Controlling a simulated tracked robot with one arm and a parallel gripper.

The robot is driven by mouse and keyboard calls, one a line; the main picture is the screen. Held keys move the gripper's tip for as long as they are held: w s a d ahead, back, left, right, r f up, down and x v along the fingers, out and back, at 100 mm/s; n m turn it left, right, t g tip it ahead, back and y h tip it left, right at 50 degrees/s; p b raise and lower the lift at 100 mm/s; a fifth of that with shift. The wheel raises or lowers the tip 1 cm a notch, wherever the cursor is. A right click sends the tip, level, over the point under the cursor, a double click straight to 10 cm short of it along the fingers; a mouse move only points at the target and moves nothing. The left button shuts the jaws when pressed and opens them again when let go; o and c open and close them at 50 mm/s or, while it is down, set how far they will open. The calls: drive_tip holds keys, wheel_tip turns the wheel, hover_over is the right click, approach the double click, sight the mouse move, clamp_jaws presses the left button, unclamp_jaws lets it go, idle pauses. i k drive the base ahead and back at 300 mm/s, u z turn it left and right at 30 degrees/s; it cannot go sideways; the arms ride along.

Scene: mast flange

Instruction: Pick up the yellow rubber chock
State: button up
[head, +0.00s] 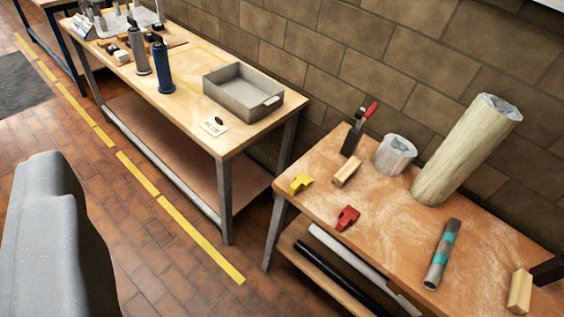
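The yellow rubber chock (300,182) lies on the near left corner of the right wooden workbench (400,235). It is small and has an uneven, notched shape. A similar red chock (347,217) lies a little to its right and nearer the front edge. A wooden block (346,172) lies just right of the yellow chock, apart from it. My gripper's fingers do not show in this view. A large grey body at the lower left looks like a part of me.
A clamp with a red handle (358,132), a white roll (395,154), a tall tan roll (466,149) and a grey-teal tube (441,254) stand or lie on the right bench. The left bench (205,125) holds a grey tray (243,93) and bottles. The tiled floor (150,245) in front is open.

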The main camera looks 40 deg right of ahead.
sight(302, 182)
drive_tip(key=z, duration=0.4)
drive_tip(key=i, duration=1.05)
drive_tip(key=z, duration=0.8)
drive_tip(key=k, duration=0.75)
drive_tip(key=z, duration=0.25)
drive_tip(key=i, duration=0.8)
drive_tip(key=u, duration=0.15)
